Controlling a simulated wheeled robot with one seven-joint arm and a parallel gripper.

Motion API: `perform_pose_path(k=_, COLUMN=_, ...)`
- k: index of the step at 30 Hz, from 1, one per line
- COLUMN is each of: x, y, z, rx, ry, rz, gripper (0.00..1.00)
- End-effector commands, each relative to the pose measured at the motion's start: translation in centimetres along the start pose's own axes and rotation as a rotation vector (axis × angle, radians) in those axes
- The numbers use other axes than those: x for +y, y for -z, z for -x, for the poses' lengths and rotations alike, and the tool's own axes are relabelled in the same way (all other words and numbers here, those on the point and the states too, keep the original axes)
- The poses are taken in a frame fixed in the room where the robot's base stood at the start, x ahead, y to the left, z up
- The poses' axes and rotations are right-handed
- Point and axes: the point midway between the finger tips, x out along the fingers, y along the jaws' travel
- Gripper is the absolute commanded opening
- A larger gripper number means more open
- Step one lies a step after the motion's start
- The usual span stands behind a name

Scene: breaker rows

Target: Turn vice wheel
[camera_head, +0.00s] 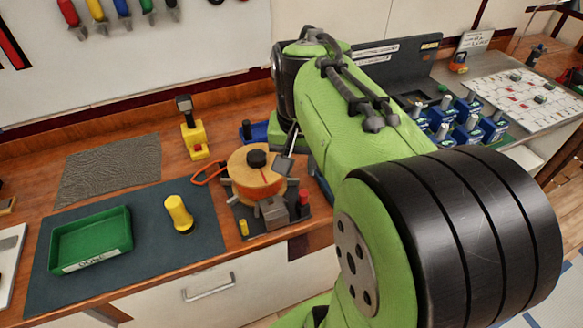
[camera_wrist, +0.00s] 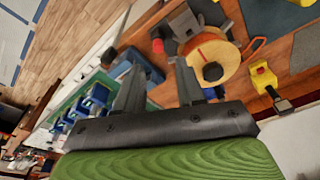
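A round tan and orange wheel (camera_head: 257,178) with a black knob on top sits on the wooden bench in the head view, with a grey block (camera_head: 273,211) at its front. I take it for the vice wheel. In the wrist view the wheel (camera_wrist: 211,62) is just right of my gripper's right finger. My gripper (camera_wrist: 155,68) is open and empty, its two fingers apart. No contact with the wheel is clear. In the head view my arm hides most of the gripper.
A red post (camera_head: 304,197) and a small yellow post (camera_head: 244,228) stand beside the wheel. An orange loop handle (camera_head: 209,175) is at its left. A green tray (camera_head: 91,240) and yellow cylinder (camera_head: 179,213) lie left on a dark mat (camera_head: 150,252). Several blue breakers (camera_head: 468,132) stand right.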

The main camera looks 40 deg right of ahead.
Motion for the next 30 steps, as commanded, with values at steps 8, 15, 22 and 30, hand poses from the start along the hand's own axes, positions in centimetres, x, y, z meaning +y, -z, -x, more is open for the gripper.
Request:
perform_pose_path(k=8, x=-1.2, y=-3.5, z=0.5, rx=0.071, ry=0.033, rz=0.159, gripper=0.38)
perform_pose_path(k=15, x=-1.2, y=-3.6, z=0.5, rx=0.074, ry=0.034, rz=0.163, gripper=0.38)
perform_pose_path(k=22, x=-1.2, y=-3.6, z=0.5, rx=0.073, ry=0.034, rz=0.162, gripper=0.38)
perform_pose_path(k=30, x=-1.9, y=-11.3, z=1.1, rx=0.235, ry=0.139, rz=0.502, gripper=0.38)
